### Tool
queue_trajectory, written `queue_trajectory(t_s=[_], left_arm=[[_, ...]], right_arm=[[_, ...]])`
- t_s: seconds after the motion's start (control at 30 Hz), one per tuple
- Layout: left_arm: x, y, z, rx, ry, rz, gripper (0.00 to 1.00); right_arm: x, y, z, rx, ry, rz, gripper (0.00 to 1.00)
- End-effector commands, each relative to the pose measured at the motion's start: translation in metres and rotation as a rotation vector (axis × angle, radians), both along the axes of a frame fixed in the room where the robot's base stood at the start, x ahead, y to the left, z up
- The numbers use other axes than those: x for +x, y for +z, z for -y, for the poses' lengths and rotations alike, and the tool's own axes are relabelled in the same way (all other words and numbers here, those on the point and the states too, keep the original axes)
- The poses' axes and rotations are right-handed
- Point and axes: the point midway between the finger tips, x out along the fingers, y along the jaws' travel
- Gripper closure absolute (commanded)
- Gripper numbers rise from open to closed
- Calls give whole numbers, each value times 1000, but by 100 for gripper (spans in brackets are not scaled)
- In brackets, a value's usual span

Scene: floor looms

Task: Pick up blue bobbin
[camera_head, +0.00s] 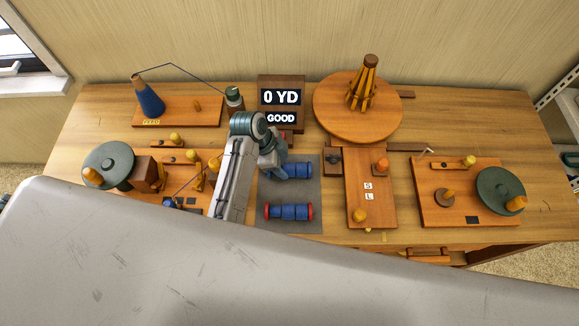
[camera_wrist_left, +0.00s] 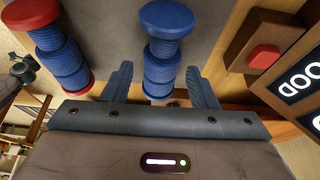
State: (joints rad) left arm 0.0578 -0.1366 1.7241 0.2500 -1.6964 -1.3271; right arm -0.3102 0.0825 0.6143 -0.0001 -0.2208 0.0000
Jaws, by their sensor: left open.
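The blue bobbin with blue ends (camera_head: 298,170) lies on the grey mat (camera_head: 308,190). In the left wrist view this bobbin (camera_wrist_left: 163,55) appears in line with the gap between my fingers. My left gripper (camera_head: 280,168) is open at the bobbin's left end, which it partly hides. In the left wrist view, clear space shows on both sides of the bobbin between the fingers (camera_wrist_left: 160,80). A second blue bobbin with red ends (camera_head: 288,212) lies nearer on the same mat and shows at the upper left of the left wrist view (camera_wrist_left: 60,50). My right gripper is not in view.
A counter sign (camera_head: 282,97) stands behind the mat, with a red button (camera_wrist_left: 263,57) beside it. A round wooden stand (camera_head: 358,112) is behind right. A wooden board (camera_head: 370,190) borders the mat's right. Several wooden mechanisms and a blue cone (camera_head: 150,99) stand left.

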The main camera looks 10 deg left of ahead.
Motion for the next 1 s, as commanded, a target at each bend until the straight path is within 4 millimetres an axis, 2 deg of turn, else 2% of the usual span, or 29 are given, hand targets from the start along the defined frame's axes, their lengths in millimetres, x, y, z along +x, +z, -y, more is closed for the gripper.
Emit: queue_trajectory(t_s=[0.1, 0.23, 0.33, 0.57, 0.8, 1.0], left_arm=[[2, -12, 5, -1, 1, -6, 47], [4, -29, 11, -1, 0, -3, 47], [4, -36, 13, 0, 1, -1, 47], [5, -37, 13, 0, 1, 0, 47], [5, -37, 13, 0, 1, 0, 94], [5, -37, 13, 0, 1, 0, 96]], right_arm=[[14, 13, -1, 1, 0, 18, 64], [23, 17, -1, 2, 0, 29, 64], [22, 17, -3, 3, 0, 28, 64], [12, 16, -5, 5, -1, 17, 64], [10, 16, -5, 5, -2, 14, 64], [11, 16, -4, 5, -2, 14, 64]])
